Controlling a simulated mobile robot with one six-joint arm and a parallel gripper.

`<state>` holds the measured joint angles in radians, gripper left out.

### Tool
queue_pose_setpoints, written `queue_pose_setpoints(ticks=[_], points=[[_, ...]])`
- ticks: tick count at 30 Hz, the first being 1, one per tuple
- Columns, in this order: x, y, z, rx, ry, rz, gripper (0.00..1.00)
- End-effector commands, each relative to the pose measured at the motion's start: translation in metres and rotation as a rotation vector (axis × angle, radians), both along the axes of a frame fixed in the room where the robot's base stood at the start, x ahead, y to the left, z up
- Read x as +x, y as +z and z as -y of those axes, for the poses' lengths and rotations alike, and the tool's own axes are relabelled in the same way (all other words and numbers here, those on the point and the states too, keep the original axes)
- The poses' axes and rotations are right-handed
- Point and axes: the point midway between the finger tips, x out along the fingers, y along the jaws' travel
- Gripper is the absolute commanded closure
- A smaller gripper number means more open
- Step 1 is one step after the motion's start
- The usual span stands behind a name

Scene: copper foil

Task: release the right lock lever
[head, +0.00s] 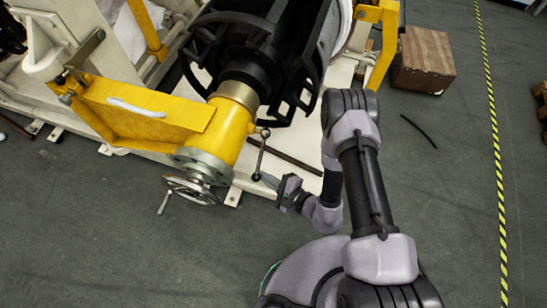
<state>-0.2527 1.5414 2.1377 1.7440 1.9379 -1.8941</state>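The right lock lever (261,155) is a thin dark rod with a ball at each end, on the right side of the yellow cylindrical housing (232,130). It hangs down and slightly left from its upper ball. My gripper (267,180) is just right of the lever's lower ball, with its fingers pointing up and left towards it. The fingertips are very close to the ball; I cannot tell whether they touch it. The fingers are small in view, and whether they are open or shut is unclear.
A handwheel (195,190) with a crank handle sits below the housing. A yellow arm (130,112) with a white handle extends left. A large black reel (265,45) stands above. A brown box (424,62) is at upper right. Grey floor is open at lower left and right.

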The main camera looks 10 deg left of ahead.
Motion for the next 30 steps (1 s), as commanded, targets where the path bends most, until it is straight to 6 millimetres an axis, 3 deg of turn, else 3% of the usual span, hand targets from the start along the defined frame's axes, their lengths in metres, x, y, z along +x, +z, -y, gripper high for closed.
queue_pose_setpoints(ticks=[23, 26, 30], points=[[-0.008, 0.008, -0.002, 0.002, 0.009, -0.001, 1.0], [-0.005, 0.003, -0.001, 0.002, 0.008, 0.0, 1.0], [0.011, -0.02, 0.006, 0.0, 0.004, 0.002, 1.0]])
